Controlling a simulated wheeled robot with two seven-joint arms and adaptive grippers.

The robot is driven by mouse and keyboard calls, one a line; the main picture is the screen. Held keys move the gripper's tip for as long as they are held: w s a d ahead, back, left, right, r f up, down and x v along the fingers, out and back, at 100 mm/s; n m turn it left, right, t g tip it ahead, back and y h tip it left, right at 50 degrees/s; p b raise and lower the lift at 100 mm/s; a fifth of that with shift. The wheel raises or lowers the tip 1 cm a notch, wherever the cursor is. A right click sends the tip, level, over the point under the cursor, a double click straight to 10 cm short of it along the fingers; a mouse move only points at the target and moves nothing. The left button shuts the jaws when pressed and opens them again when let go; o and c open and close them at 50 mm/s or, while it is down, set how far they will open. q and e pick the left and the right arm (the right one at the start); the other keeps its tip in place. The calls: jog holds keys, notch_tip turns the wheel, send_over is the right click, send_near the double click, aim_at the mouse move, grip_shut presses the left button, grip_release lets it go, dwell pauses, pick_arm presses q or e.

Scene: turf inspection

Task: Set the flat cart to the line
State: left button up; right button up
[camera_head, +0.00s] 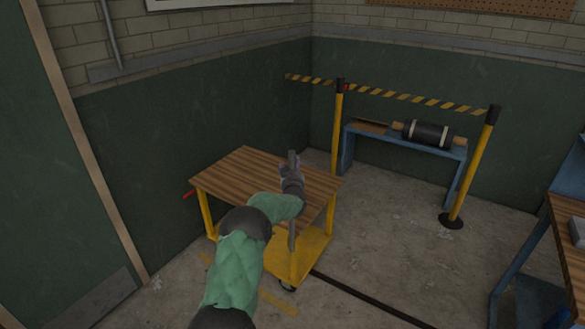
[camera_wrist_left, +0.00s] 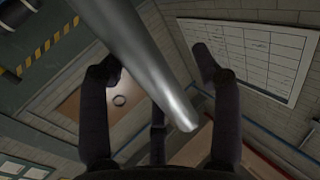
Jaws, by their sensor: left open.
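The flat cart has a brown slatted wood top (camera_head: 245,172), yellow legs and a yellow lower deck on casters. It stands near the green wall, left of centre. A grey upright bar (camera_head: 292,240) shows at its right end, partly behind my arm. My left gripper (camera_head: 293,172) is at this bar, above the right part of the top. In the left wrist view its dark fingers (camera_wrist_left: 153,65) are spread on either side of a grey metal bar (camera_wrist_left: 150,70); contact is not clear. Faded yellow floor marks (camera_head: 278,303) lie beside the cart. My right gripper is out of view.
A black strip (camera_head: 365,296) runs along the floor right of the cart. Yellow posts (camera_head: 470,178) with striped tape (camera_head: 400,97) stand before a blue bench (camera_head: 388,140) holding a dark roller (camera_head: 428,134). A blue-framed table (camera_head: 535,245) is at right.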

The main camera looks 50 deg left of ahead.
pick_arm(q)
jog(key=shift+d, duration=0.1)
jog(key=v, duration=1.2)
dwell(0.4)
